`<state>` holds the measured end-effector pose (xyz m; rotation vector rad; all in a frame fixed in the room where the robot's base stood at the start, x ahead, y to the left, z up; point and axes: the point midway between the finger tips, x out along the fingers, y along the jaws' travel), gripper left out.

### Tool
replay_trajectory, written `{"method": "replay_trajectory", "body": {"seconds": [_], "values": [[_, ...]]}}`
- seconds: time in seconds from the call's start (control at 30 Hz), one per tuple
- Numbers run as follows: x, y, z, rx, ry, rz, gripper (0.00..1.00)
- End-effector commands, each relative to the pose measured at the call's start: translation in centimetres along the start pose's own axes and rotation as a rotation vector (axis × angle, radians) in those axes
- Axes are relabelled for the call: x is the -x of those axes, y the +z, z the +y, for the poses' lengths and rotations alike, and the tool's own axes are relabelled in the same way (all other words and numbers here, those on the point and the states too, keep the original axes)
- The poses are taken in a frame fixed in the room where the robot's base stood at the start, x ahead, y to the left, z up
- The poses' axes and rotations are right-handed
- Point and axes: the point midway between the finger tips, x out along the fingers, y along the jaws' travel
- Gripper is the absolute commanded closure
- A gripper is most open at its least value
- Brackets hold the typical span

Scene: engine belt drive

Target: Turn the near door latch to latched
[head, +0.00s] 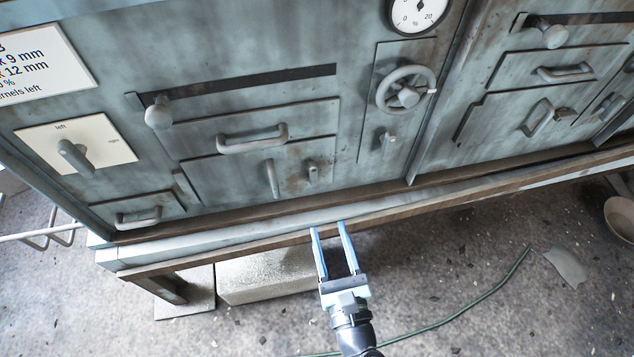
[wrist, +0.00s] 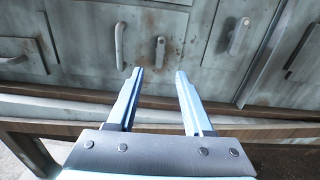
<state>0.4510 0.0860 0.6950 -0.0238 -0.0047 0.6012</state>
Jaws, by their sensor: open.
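A small grey latch (head: 312,172) stands upright on the low door panel of the cabinet, right of a vertical bar handle (head: 272,178). In the wrist view the latch (wrist: 160,52) shows just beyond the fingertips, between them in the picture, with the handle (wrist: 119,45) to its left. A similar small lever (head: 388,140) sits further right, below the handwheel; which one is the near door latch is not labelled. My gripper (head: 327,227) is open and empty, with blue fingers pointing at the cabinet. It is in front of the lower ledge, apart from the latch.
A wooden-edged ledge (head: 245,240) runs along the cabinet's foot. Above the door are a drawer handle (head: 252,139), a knob (head: 158,113) and a handwheel (head: 406,92). A pale block (head: 265,277) lies under the ledge. A green hose (head: 470,313) crosses the open floor.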

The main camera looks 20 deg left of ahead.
Motion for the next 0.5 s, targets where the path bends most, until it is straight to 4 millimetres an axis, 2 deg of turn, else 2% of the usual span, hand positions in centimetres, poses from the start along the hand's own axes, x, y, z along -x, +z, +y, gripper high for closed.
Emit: {"method": "replay_trajectory", "body": {"seconds": [0.17, 0.5], "values": [[-1.1, -0.3, -0.1, -0.031, -0.007, -0.004, 0.49], [-8.0, -0.2, 0.0, -0.025, -0.004, -0.005, 0.49]]}}
